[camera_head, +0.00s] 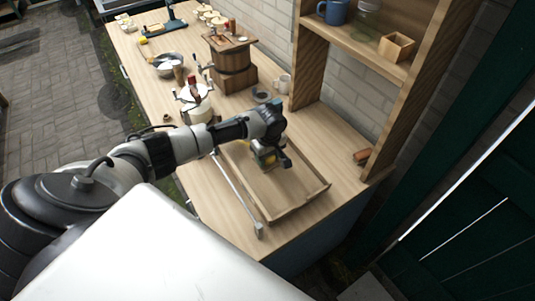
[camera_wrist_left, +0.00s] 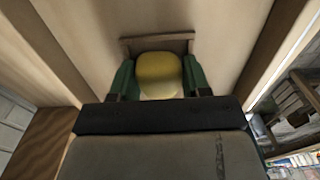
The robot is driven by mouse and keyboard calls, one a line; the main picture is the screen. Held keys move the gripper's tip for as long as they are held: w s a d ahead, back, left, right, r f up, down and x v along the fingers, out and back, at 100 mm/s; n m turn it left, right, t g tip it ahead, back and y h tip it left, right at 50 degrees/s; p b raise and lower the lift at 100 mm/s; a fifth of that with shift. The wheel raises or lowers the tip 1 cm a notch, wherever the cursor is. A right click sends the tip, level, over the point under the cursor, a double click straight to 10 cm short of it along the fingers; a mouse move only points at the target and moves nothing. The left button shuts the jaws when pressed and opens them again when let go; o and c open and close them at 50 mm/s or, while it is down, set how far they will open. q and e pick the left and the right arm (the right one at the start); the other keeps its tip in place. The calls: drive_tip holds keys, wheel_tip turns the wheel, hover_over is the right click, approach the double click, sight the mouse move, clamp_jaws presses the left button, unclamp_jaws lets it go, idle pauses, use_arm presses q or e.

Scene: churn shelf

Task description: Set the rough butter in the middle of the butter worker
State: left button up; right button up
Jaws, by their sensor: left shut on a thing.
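The rough butter (camera_wrist_left: 160,72) is a rounded yellow lump between the fingers of my left gripper (camera_wrist_left: 159,80) in the left wrist view. In the head view my left gripper (camera_head: 268,157) is shut on the butter, over the butter worker (camera_head: 290,188), a shallow wooden tray with low rims. The butter shows only as a small yellow patch there, mostly hidden by the gripper. I cannot tell whether the butter touches the tray floor. A small wooden end piece (camera_wrist_left: 158,38) lies just beyond the butter in the wrist view. My right gripper is not in view.
A pale bar with a metal end (camera_head: 259,230) lies along the tray's left side. A wooden churn (camera_head: 232,66), a white pot (camera_head: 196,104), a bowl (camera_head: 168,65) and a mug (camera_head: 283,83) stand farther back. A wooden shelf (camera_head: 304,60) rises at the right.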

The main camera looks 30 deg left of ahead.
use_arm(q)
drive_tip(key=shift+p, duration=0.3)
idle(0.5)
drive_tip(key=o, duration=1)
drive_tip(key=shift+c, duration=0.2)
drive_tip(key=c, duration=0.4)
drive_tip(key=shift+o, duration=0.2)
drive_tip(key=shift+r, duration=0.1)
wheel_tip(320, 180, up, 2)
drive_tip(key=p, duration=0.3)
drive_tip(key=shift+d+r, duration=0.1)
drive_tip(key=shift+r, duration=0.05)
drive_tip(key=shift+r+p, duration=0.45)
drive_tip(key=shift+r, duration=0.35)
drive_tip(key=shift+s+d+r, duration=0.1)
drive_tip(key=shift+d+r, duration=0.05)
drive_tip(key=shift+r, duration=0.9)
